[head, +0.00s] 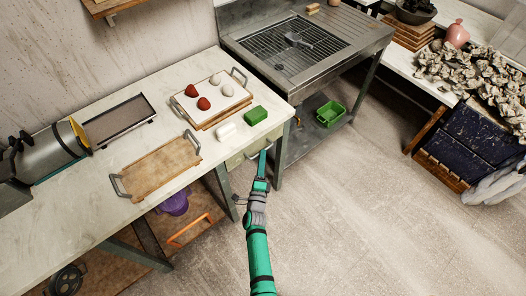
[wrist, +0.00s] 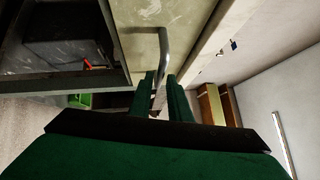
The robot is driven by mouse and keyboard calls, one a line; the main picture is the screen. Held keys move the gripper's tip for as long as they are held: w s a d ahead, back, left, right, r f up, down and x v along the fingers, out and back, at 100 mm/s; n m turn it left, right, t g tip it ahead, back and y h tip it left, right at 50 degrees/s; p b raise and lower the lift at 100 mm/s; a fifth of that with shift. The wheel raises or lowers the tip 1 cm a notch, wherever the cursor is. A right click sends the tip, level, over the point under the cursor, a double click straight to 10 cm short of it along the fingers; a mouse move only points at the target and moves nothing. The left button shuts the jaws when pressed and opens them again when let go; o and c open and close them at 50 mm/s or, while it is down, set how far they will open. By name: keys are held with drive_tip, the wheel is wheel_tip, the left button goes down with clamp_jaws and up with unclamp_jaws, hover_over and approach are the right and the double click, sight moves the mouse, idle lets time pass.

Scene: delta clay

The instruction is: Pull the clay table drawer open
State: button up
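The clay table (head: 75,212) stands at the left with a pale top. Its drawer (head: 238,159) is under the right end of the top, with a pale greenish front that also shows in the wrist view (wrist: 145,56). The drawer front looks about level with the table frame. A curved grey metal handle (wrist: 165,42) stands out from it. My gripper (head: 263,156) is at the handle, and in the wrist view its two green fingers (wrist: 161,77) are close together on either side of the bar. The fingertips appear shut on it. The drawer's inside is hidden.
A metal sink bench (head: 300,72) stands just right of the drawer, with a green crate (head: 330,113) on its lower shelf. A green block (head: 256,115) and a wooden tray (head: 158,168) lie on the tabletop. The floor in front is clear.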

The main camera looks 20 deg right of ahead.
drive_tip(key=shift+x, duration=1.75)
drive_tip(key=shift+c, duration=0.7)
clamp_jaws()
drive_tip(key=shift+s, duration=0.1)
